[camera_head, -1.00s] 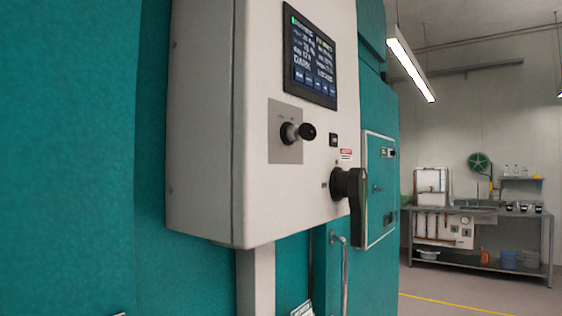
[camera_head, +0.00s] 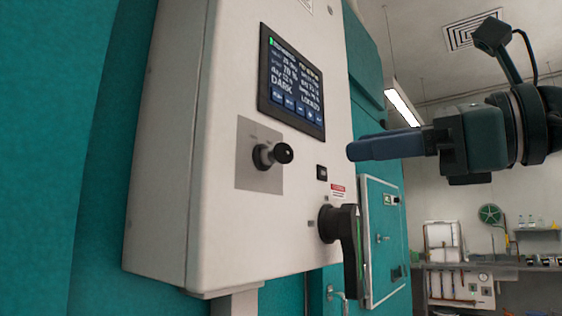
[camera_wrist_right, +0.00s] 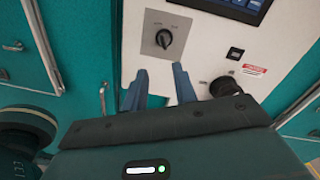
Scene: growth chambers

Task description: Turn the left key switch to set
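The key switch (camera_head: 272,155) is a black knob-like key on a grey square plate, on the front of a white control box (camera_head: 165,150). In the right wrist view the key switch (camera_wrist_right: 164,39) shows straight ahead, beyond my fingertips. My right gripper (camera_head: 352,150) comes in from the right in the head view, in front of the box and to the right of the switch, apart from it. In the right wrist view its two blue fingers (camera_wrist_right: 160,76) are spread with nothing between them. My left gripper is not in view.
A lit display (camera_head: 292,85) sits above the switch. A large black rotary handle (camera_head: 348,240) juts out at lower right of the box, with a small black square fitting (camera_head: 322,172) above it. A bench (camera_head: 470,267) stands far back right.

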